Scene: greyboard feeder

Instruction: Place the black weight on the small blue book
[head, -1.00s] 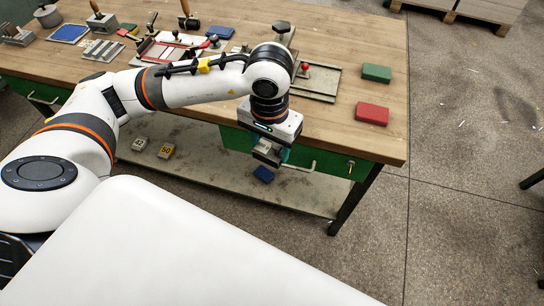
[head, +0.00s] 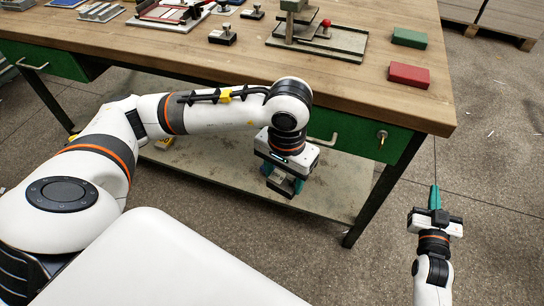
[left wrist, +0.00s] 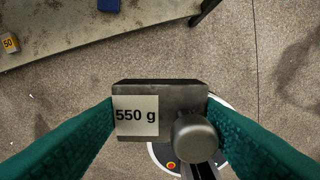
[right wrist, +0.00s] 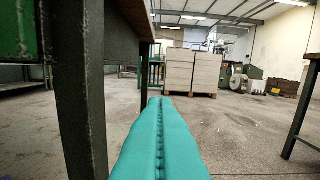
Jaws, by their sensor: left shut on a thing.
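My left gripper (head: 283,184) hangs in front of the bench's lower shelf. In the left wrist view its teal fingers (left wrist: 160,130) are shut on a dark weight (left wrist: 160,95) with a white "550 g" label and a round knob. In the head view the held weight is hard to make out. A small blue book-like thing (left wrist: 108,5) lies on the lower shelf, cut by the top edge of the left wrist view; the weight is apart from it. My right gripper (head: 435,197) is shut and empty over the floor at right; its teal fingers (right wrist: 160,130) meet.
The wooden bench top (head: 340,75) holds a red block (head: 409,75), a green block (head: 409,38), a metal fixture (head: 318,40) and small dark weights (head: 222,35). A green drawer front (head: 345,133) and bench leg (head: 375,205) border the shelf (head: 225,175). A yellow "50" block (left wrist: 9,43) lies there.

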